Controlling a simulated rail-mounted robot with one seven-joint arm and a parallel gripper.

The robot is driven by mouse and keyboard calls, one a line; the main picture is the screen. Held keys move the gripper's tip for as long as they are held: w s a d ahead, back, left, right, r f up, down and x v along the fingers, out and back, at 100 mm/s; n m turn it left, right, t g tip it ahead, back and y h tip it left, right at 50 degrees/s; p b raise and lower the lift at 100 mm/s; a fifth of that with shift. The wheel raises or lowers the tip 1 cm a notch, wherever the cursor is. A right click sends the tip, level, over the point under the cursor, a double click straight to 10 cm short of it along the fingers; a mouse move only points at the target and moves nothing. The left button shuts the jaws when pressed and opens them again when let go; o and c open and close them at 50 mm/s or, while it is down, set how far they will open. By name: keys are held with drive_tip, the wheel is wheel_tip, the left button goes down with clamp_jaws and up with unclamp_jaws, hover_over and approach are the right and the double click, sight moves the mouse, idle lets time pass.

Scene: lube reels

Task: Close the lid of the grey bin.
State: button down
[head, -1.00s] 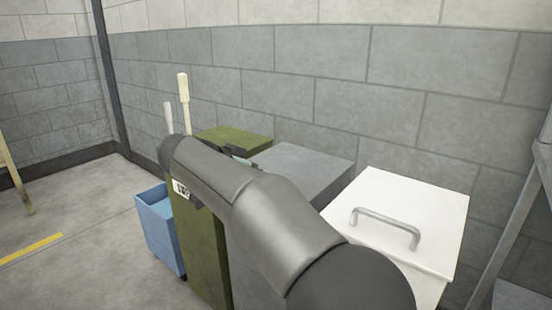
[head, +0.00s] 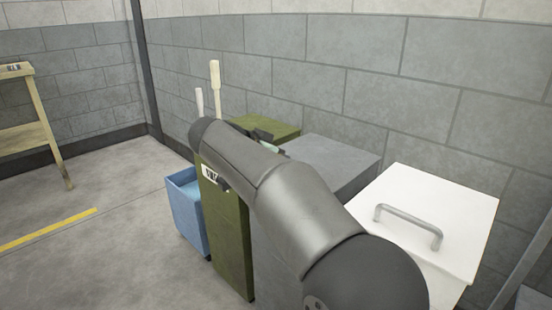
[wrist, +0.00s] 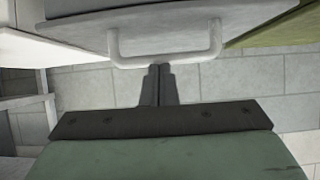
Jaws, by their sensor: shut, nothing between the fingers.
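The grey bin stands between a green bin and a white bin. Its grey lid (head: 330,160) looks about level in the head view; my arm hides its front part, so I cannot tell whether any gap is left. In the wrist view the lid (wrist: 85,30) shows at the top with a pale bar handle (wrist: 207,45). My gripper (wrist: 160,70) is shut and empty, its fingertips close to the middle of the handle bar. I cannot tell whether they touch it. In the head view the gripper is mostly hidden behind my arm.
The white bin (head: 465,215) with a handle stands right of the grey bin. The green bin (head: 228,240) stands left, then a blue open bin (head: 187,215) with pale sticks behind. A block wall (head: 370,100) runs close behind.

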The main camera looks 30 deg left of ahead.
drive_tip(key=s+a+f, duration=0.2)
drive_tip(key=s+f, duration=0.1)
drive_tip(key=s, duration=0.6)
drive_tip(key=w+d+r+n+g+h+p, duration=0.15)
drive_tip(key=d+r+p, duration=0.35)
drive_tip(key=d, duration=0.6)
drive_tip(key=w+d+r+g+p, duration=0.2)
drive_tip(key=d+r+g+p, duration=0.1)
drive_tip(key=d+p, duration=0.55)
drive_tip(key=w+d+r+n+g+h+p, duration=0.1)
drive_tip(key=d+r+g+p, duration=0.25)
drive_tip(key=d, duration=0.95)
drive_tip(key=s+d+r+g+y+p, duration=0.1)
drive_tip(key=s+d+r+y+p, duration=0.1)
drive_tip(key=s+d+p, duration=0.6)
drive_tip(key=s+d+r+g+y+p, duration=0.2)
drive_tip(key=s+d+r+y+p, duration=0.1)
drive_tip(key=s+d+p, duration=0.6)
drive_tip(key=shift+s+d+r, duration=0.45)
drive_tip(key=shift+s+d, duration=0.2)
drive_tip(key=shift+d, duration=0.6)
drive_tip(key=shift+r, duration=0.1)
